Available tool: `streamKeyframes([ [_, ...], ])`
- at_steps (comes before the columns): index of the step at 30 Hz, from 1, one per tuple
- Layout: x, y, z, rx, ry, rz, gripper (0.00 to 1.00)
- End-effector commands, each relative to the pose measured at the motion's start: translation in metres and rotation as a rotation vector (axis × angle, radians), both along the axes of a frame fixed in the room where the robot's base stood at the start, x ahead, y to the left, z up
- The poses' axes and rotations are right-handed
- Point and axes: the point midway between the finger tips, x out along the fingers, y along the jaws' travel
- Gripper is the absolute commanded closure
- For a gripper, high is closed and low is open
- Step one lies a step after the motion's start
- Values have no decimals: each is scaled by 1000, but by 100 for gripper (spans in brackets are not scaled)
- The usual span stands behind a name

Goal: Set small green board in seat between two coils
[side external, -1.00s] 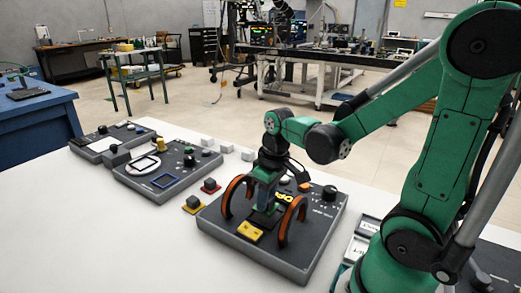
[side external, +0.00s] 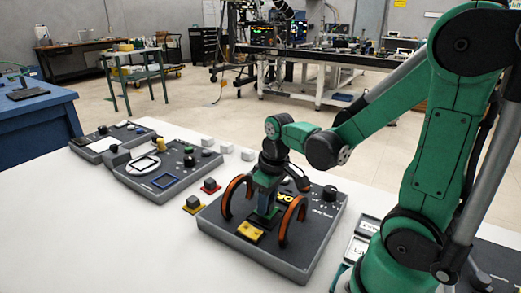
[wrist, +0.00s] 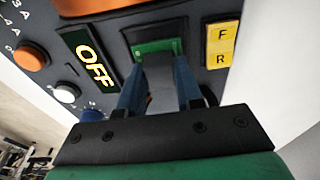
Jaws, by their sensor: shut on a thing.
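Two upright orange-and-black coils, the left coil (side external: 232,197) and the right coil (side external: 292,219), stand on a dark console (side external: 225,240). My gripper (side external: 266,206) is low between them, pointing down. In the wrist view its two blue fingers are shut on a grey upright piece, which appears to be the grip of the small green board (wrist: 155,46). The board lies flat at the dark, framed seat (wrist: 128,34) between the coils. Its near part is hidden by the grip and fingers, so I cannot tell whether it is fully down in the seat.
A lit OFF display (wrist: 94,62) and a yellow F/R plate (wrist: 222,45) flank the seat. A black knob (side external: 329,193) is at the console's back right. Another console (side external: 160,178) stands to the left. White table is clear in front.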

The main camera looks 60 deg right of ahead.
Motion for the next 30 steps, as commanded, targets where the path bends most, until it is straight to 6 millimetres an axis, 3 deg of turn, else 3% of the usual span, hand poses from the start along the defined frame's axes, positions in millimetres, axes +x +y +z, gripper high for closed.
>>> streamKeyframes([
  [30, 0, 0, -6, 0, 0, 0, 100],
])
